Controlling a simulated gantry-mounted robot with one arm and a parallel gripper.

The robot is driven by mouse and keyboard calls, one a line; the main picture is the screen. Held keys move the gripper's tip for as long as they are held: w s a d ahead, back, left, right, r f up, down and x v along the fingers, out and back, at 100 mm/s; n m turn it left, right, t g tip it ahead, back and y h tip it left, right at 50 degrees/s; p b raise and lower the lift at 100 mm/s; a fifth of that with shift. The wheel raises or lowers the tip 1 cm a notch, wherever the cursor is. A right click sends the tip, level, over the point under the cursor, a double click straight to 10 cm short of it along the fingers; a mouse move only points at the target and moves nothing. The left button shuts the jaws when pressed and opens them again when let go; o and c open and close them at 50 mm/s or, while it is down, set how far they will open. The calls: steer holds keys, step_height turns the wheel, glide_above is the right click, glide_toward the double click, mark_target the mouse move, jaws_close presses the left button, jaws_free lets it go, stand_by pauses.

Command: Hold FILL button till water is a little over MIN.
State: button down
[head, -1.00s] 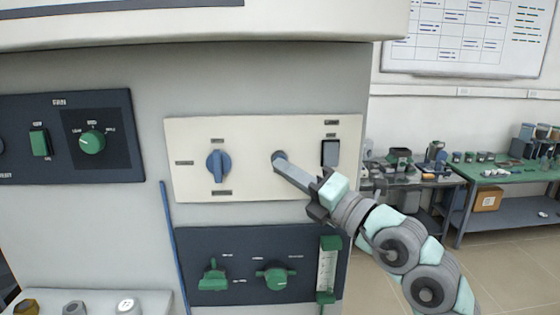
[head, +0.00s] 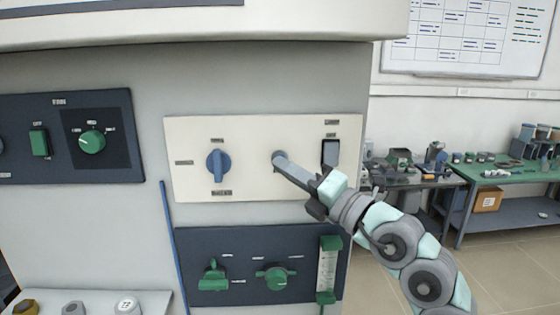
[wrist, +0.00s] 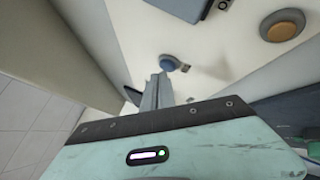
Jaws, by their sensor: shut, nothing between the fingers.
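A small round blue-grey button (head: 279,156) sits in the middle of the cream panel (head: 250,187); its label is too small to read. My gripper (head: 281,162) is shut and empty, with its fingertips at the button and covering part of it. In the wrist view the blue button (wrist: 168,62) shows just beyond the tips of my gripper (wrist: 160,79). They look to be touching, but I cannot tell how far it is pressed. No water level or MIN mark can be made out.
The cream panel also has a blue knob (head: 218,166) and a dark rocker switch (head: 331,153). Below is a dark panel with green knobs (head: 276,278) and a green-capped clear gauge (head: 327,270). A blue pipe (head: 173,240) runs at the left. Benches (head: 500,178) stand far right.

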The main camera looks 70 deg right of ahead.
steer(key=shift+w+d, duration=0.2)
steer(key=shift+d, duration=0.2)
stand_by(1.9)
steer(key=shift+a, duration=0.1)
stand_by(1.3)
steer(key=shift+s+a, duration=0.4)
steer(key=shift+a, duration=0.3)
steer(key=a, duration=0.1)
steer(key=s+a+p, duration=0.1)
steer(key=a, duration=0.1)
steer(key=s+a, duration=0.1)
steer(key=shift+s+a, duration=0.15)
steer(key=shift+a, duration=0.1)
stand_by(0.5)
